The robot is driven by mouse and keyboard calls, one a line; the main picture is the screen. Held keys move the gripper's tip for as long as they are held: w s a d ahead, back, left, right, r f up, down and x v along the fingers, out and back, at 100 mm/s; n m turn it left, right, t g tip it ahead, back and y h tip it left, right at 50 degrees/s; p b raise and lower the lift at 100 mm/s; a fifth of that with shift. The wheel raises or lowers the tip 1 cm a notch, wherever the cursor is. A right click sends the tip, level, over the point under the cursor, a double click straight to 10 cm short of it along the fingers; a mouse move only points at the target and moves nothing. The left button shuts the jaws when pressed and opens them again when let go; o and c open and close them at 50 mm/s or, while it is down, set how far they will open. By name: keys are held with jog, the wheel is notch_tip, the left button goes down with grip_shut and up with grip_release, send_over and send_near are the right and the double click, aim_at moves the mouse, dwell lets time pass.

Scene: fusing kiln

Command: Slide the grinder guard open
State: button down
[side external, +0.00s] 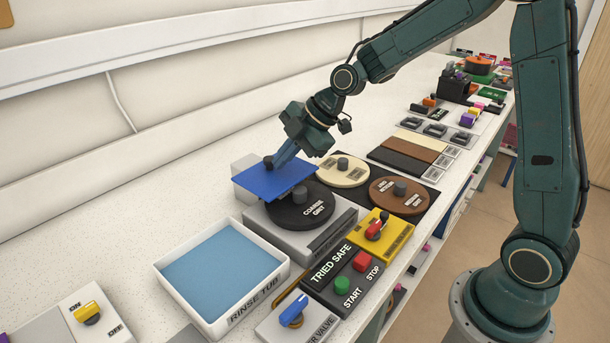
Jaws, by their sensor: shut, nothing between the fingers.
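The grinder guard (276,181) is a flat blue plate. It lies over the back left part of the black coarse grit disc (300,213) on the grey grinder, leaving the disc's front and right uncovered. A small black knob (268,162) stands at the guard's back left edge. My gripper (279,160) is shut with nothing held. It reaches down at a slant from the upper right, its fingertips close beside the knob, over the guard. I cannot tell whether they touch the knob or the plate.
A white rinse tub (282,274) with blue water stands front left. The START/STOP panel (336,282) and a yellow switch box (388,240) sit in front. Cream (344,173) and brown (399,197) discs lie right. Clear counter (150,190) lies left.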

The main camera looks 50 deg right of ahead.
aim_at(262, 162)
jog(key=shift+w, duration=3.95)
jog(key=shift+s, duration=0.1)
jog(key=shift+s, duration=0.45)
jog(key=s, duration=0.3)
jog(key=v, duration=1)
jog(key=shift+s, duration=0.2)
